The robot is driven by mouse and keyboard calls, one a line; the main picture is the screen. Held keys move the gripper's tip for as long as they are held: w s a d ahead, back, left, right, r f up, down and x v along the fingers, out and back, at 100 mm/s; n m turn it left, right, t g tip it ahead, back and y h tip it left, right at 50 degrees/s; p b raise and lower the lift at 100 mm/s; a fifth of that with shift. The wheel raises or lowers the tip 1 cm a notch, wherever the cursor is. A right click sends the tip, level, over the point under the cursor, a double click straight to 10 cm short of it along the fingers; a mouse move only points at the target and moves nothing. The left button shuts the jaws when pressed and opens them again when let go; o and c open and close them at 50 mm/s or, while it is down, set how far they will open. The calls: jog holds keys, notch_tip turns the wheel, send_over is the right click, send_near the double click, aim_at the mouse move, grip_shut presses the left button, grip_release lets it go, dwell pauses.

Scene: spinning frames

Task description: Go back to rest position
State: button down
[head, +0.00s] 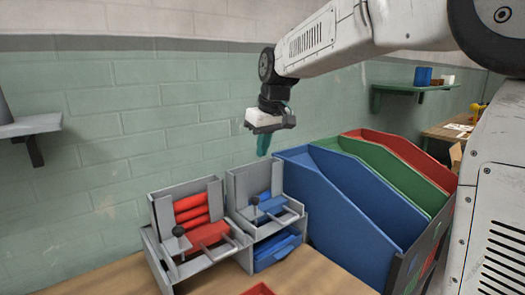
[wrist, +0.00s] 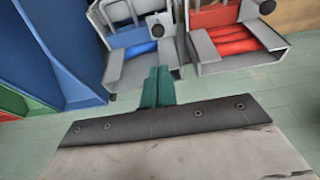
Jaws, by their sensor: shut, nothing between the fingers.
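My gripper (head: 264,143) hangs in the air in the head view, above and behind the blue-spool rack. Its teal fingers point down and are together, with nothing between them. The fingers (wrist: 157,86) also show in the wrist view, closed at the middle above the grey gripper body. My white arm reaches in from the upper right of the head view.
A grey rack with red spools (head: 196,222) and one with blue pieces (head: 268,213) stand on the wooden table (head: 120,280). Blue (head: 350,210), green (head: 392,172) and red (head: 400,150) bins stand to the right. A shelf (head: 30,126) juts from the brick wall at left.

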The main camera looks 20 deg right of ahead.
dwell(0.3)
jog(key=s+d+f+m+g, duration=0.1)
jog(key=s+f, duration=0.4)
jog(key=s, duration=1.2)
jog(key=s+d+f+m+g+h, duration=0.1)
jog(key=s+f, duration=0.4)
jog(key=s, duration=1.3)
jog(key=shift+d+m, duration=0.15)
jog(key=shift+m, duration=0.65)
jog(key=shift+f, duration=0.1)
